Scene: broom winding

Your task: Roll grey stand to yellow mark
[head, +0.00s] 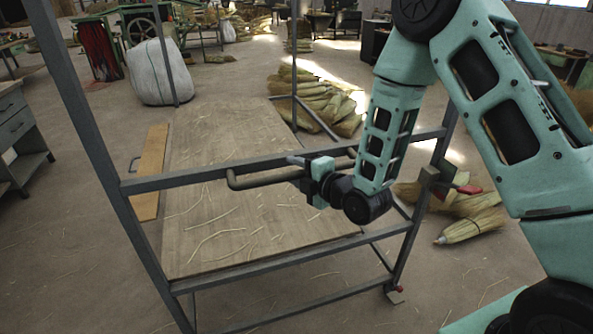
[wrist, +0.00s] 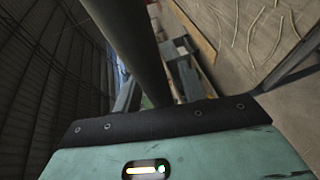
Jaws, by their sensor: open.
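The grey stand (head: 106,165) is a metal frame with a wooden deck (head: 215,180), seen in the head view. Its bent handle (head: 262,180) sticks out from the crossbar on my side. My gripper (head: 300,172) is open at the right part of this handle, its fingers close around or beside the bar; I cannot tell whether they touch it. In the wrist view a thick grey bar (wrist: 130,40) runs up from the gripper's edge. A yellow-orange strip (head: 151,170) lies along the deck's left side; I cannot tell if it is the yellow mark.
Broom straw bundles (head: 320,100) lie beyond the stand's right side, with more (head: 470,215) near its front right corner. A white sack (head: 160,72) stands behind at the left, and a grey drawer cabinet (head: 18,135) at the far left. Floor at the lower left is mostly clear.

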